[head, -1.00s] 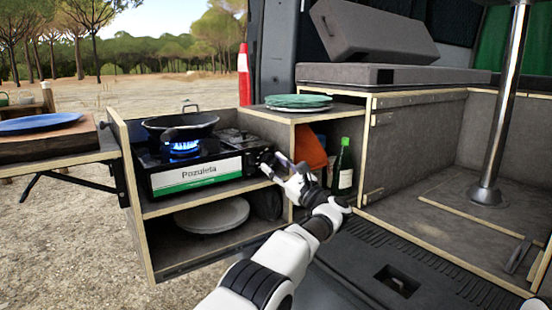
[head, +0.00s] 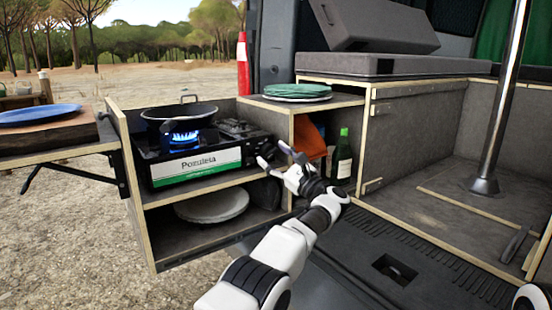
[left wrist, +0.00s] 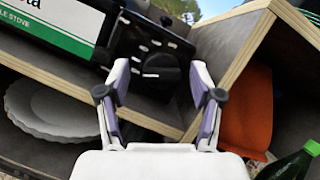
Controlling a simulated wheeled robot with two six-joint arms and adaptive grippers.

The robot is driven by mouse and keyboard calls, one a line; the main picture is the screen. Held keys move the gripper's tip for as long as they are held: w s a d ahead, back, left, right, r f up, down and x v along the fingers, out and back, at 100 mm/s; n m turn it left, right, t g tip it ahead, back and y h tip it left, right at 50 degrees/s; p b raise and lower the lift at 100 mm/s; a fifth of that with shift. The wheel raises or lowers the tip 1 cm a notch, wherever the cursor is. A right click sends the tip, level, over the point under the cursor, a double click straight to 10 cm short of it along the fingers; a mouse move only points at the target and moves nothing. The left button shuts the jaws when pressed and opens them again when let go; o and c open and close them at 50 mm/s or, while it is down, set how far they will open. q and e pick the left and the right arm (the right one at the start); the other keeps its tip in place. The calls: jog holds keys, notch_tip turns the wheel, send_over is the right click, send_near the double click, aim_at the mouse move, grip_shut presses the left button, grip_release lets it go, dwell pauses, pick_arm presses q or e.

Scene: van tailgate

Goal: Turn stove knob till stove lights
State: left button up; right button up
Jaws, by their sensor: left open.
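The camping stove (head: 196,162) sits on the upper shelf of the pull-out kitchen box, with a blue flame (head: 180,139) burning under a dark pan (head: 180,113). The stove's dark knob (left wrist: 160,66) shows at its right end in the left wrist view, between and beyond my fingertips. My left gripper (head: 272,157) is open and empty, a little in front and to the right of the stove, apart from the knob. It also shows in the left wrist view (left wrist: 160,80). In the head view the knob is hard to make out. My right gripper is not in view.
Green plates (head: 296,91) lie on the shelf top to the right. Below it stand an orange item (head: 308,142) and a green bottle (head: 342,157). White plates (head: 212,204) lie on the lower shelf. A blue plate (head: 40,115) rests on the left side table.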

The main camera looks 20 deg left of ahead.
pick_arm(q)
jog(key=v, duration=0.7)
jog(key=shift+d, duration=0.2)
jog(key=shift+s+f, duration=0.15)
jog(key=shift+f, duration=0.05)
